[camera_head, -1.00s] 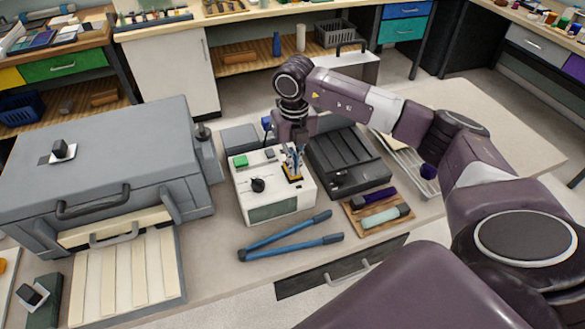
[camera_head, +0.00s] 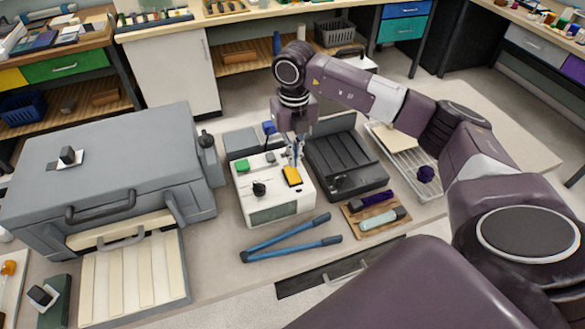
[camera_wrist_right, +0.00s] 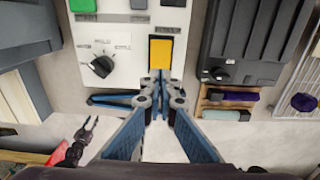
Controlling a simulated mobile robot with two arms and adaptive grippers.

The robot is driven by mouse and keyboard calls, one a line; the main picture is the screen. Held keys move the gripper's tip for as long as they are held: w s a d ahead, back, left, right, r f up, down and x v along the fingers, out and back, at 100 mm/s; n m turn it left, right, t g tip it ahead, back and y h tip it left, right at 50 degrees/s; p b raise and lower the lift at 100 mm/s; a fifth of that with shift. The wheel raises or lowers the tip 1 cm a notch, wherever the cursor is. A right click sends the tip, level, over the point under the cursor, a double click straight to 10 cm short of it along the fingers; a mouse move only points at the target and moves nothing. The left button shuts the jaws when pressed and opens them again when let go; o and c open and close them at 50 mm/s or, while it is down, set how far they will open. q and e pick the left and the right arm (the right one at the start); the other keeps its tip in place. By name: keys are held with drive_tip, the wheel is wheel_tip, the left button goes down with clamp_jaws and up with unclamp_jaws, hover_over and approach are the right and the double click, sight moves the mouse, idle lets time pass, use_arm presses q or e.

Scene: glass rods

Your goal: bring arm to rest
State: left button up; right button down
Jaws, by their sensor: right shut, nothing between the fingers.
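My right arm reaches in from the right over the table. Its gripper (camera_head: 295,152) points down above the white box (camera_head: 275,211), close over the box's yellow pad (camera_head: 292,175). The wrist view shows the blue fingers of my right gripper (camera_wrist_right: 160,82) closed together with nothing between them. Their tips show just below the yellow pad (camera_wrist_right: 161,51) in that view, seemingly clear of it.
A large grey kiln-like box (camera_head: 105,165) stands left. Long blue-handled tongs (camera_head: 290,238) lie in front of the white box.

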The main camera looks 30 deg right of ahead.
drive_tip(key=shift+r, duration=0.7)
